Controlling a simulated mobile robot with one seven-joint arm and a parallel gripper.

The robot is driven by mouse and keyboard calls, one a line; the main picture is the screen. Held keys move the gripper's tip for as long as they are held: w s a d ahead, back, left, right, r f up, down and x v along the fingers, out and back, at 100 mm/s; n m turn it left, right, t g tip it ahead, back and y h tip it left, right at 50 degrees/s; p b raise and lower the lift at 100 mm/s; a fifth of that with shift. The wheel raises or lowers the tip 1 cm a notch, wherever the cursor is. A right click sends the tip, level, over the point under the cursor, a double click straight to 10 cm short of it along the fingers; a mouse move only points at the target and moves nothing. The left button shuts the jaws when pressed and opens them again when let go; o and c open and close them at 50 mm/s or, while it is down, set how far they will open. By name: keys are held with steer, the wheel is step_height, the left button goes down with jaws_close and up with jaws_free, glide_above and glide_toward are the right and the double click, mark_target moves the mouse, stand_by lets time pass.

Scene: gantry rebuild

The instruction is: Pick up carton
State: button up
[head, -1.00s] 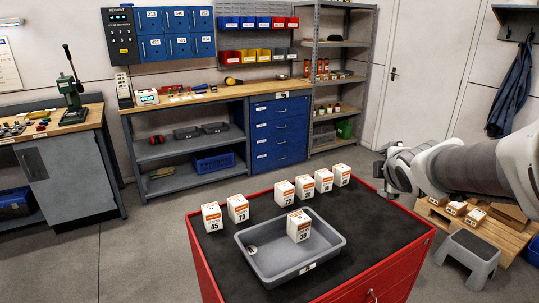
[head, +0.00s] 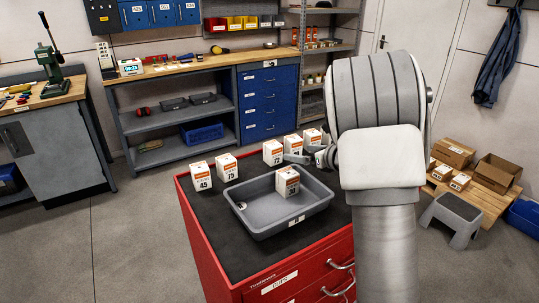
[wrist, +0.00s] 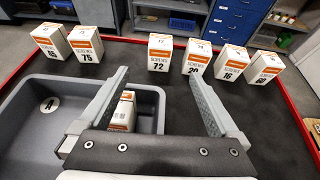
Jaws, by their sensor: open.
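Several white cartons with orange bands and black numbers stand in a row on the black top of the red cabinet (head: 225,262).
My arm hides the cabinet's right side in the head view. The tray's wall (wrist: 147,100) lies under my left finger. Black top right of the tray is clear. A step stool (head: 452,220) and a pallet with boxes (head: 480,195) stand at right.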

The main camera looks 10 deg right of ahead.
mark_target(277, 149)
steer(key=p+x, duration=0.1)
steer(key=x, duration=1.5)
steer(key=shift+w+a, duration=0.15)
steer(key=shift+a, duration=0.05)
jaws_close()
